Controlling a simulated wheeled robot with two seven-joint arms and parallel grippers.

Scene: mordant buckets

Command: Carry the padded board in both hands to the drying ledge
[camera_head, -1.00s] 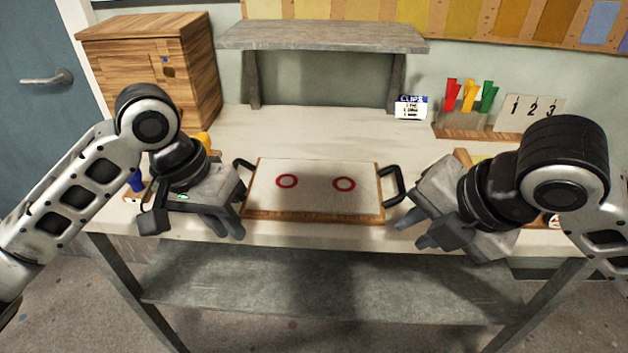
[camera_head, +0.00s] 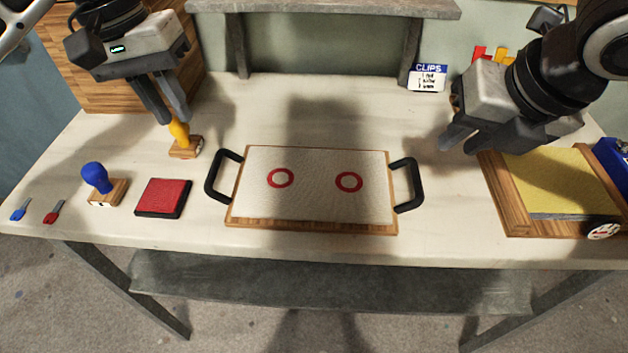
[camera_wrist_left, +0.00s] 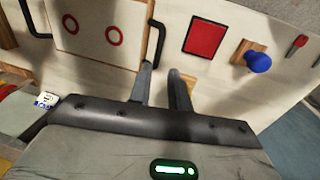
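The padded board (camera_head: 315,205) lies flat on the pale table, with a cream pad, two red rings and a wooden edge. Its black left handle (camera_head: 210,180) and right handle (camera_head: 416,188) are free. The board also shows in the left wrist view (camera_wrist_left: 85,45). My left gripper (camera_head: 176,120) is open, up and left of the board, its fingertips close over a yellow-handled stamp (camera_head: 179,134); contact is unclear. My right gripper (camera_head: 463,147) is open and empty, up and right of the board. A grey raised ledge (camera_head: 320,8) stands at the back, cut by the frame.
A wooden tray (camera_head: 508,205) with a yellow pad is at the right. A clips card (camera_head: 428,78) stands behind. The table behind the board is clear.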

